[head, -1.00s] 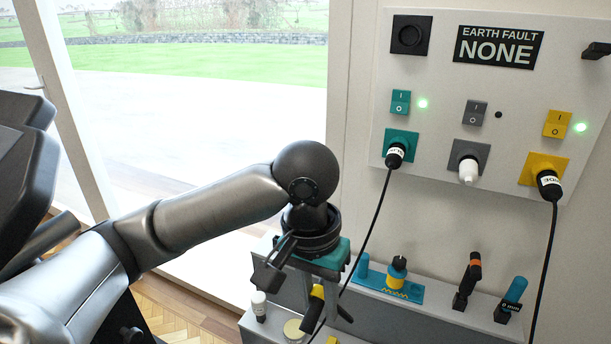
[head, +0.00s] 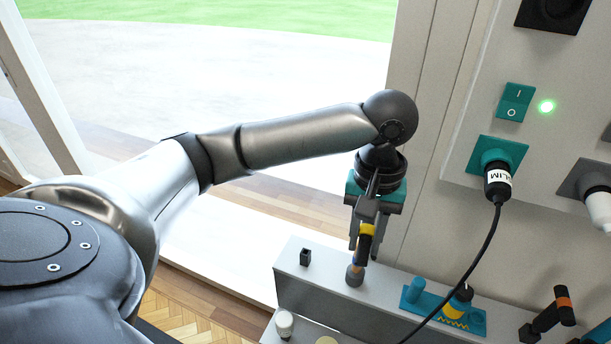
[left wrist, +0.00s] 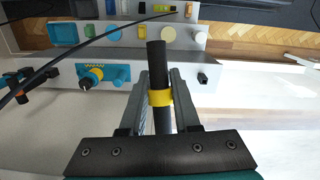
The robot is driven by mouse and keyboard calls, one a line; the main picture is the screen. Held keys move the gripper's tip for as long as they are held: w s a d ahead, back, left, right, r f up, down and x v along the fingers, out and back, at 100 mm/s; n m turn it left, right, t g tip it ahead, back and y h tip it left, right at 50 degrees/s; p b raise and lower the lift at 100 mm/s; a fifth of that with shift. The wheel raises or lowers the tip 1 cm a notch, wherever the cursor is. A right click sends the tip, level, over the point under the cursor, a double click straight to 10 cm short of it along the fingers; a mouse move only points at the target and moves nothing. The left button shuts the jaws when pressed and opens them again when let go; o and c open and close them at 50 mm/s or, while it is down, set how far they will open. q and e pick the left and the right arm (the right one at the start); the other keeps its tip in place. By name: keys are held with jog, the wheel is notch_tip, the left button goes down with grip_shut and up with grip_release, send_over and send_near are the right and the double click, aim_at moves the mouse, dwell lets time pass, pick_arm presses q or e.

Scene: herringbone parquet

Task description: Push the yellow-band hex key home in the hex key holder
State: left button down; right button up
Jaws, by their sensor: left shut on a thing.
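The yellow-band hex key, a dark rod with a yellow band (head: 367,230), is held in my left gripper (head: 362,245). In the left wrist view the key (left wrist: 157,65) shows between the two fingers, its dark end pointing away from the palm. In the head view its lower end hangs over the grey ledge; I cannot tell whether it touches. A small black block, seemingly the hex key holder (head: 305,257), stands on the ledge to the left of the key, apart from it. It also shows in the left wrist view (left wrist: 203,79). My right gripper is out of view.
On the ledge (head: 330,282) to the right are a blue tray (head: 413,305) with a yellow-and-black piece and an orange-banded tool (head: 562,303). A black cable (head: 470,270) hangs from the teal plug in front of the ledge. A white-capped jar (head: 284,322) stands lower down.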

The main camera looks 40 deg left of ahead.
pick_arm(q)
jog(key=w+a+f+n+h+p, duration=0.1)
jog(key=w+a+n+h+p, duration=0.1)
jog(key=a+n, duration=0.6)
jog(key=w+a+f+n+h+p, duration=0.2)
jog(key=w+a+n, duration=0.2)
jog(key=a+n, duration=0.5)
jog(key=shift+w+a+f+h, duration=0.25)
jog(key=shift+w+a+h, duration=0.05)
jog(key=shift+w+h, duration=0.1)
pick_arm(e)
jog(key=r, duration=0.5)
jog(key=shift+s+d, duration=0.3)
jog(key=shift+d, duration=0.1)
pick_arm(q)
jog(key=shift+p, duration=0.3)
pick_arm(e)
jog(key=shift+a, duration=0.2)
pick_arm(q)
notch_tip(320, 180, down, 10)
jog(key=b, duration=0.3)
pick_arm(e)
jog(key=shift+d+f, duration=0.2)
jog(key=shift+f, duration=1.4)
pick_arm(q)
jog(key=shift+p, duration=0.6)
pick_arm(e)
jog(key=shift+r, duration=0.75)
